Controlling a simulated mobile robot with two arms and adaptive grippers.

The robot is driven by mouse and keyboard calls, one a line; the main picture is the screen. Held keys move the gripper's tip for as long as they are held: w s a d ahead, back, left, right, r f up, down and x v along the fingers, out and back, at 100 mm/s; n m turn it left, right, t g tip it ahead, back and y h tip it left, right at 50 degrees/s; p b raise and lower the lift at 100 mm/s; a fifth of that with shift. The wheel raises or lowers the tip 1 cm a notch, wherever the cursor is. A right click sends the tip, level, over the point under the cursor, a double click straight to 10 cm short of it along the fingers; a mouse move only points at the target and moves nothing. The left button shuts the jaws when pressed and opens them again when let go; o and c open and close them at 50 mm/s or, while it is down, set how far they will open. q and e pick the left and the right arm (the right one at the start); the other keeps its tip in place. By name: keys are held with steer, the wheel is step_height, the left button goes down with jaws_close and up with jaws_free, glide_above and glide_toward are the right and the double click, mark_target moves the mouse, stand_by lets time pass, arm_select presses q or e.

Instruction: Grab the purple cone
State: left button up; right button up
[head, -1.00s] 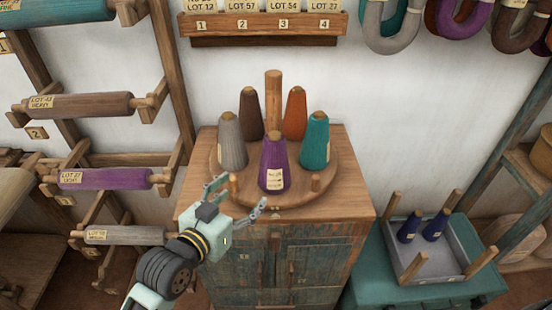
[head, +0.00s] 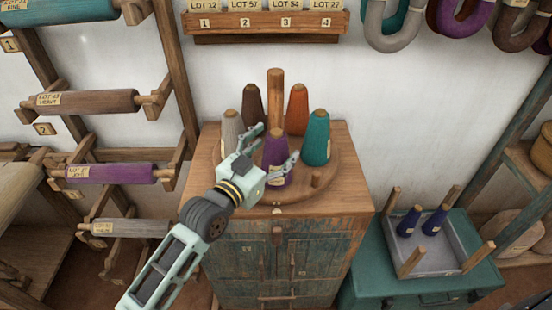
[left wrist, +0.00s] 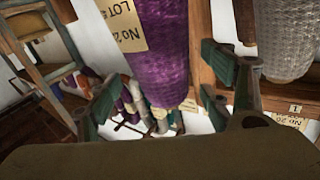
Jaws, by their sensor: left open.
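The purple cone (head: 277,151) stands upright at the front of a round wooden stand (head: 335,178) on the cabinet. It has a pale paper label, partly hidden by my gripper in the head view. My left gripper (head: 278,146) reaches in from the front left, open, with one finger on each side of the purple cone. In the left wrist view the purple cone (left wrist: 163,55) fills the space between the spread fingers (left wrist: 160,90). A gap shows on the left side; contact on the right is unclear. My right gripper is not clearly seen.
Grey (head: 231,128), brown (head: 253,106), orange (head: 297,110) and teal (head: 315,138) cones stand close around a wooden centre post (head: 275,95). Short pegs rise from the stand. A grey tray (head: 462,240) with two dark blue cones is at right.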

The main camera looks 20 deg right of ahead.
arm_select(q)
steer(key=shift+x, duration=1)
steer(key=shift+s, duration=0.1)
steer(key=shift+c, duration=0.5)
jaws_close()
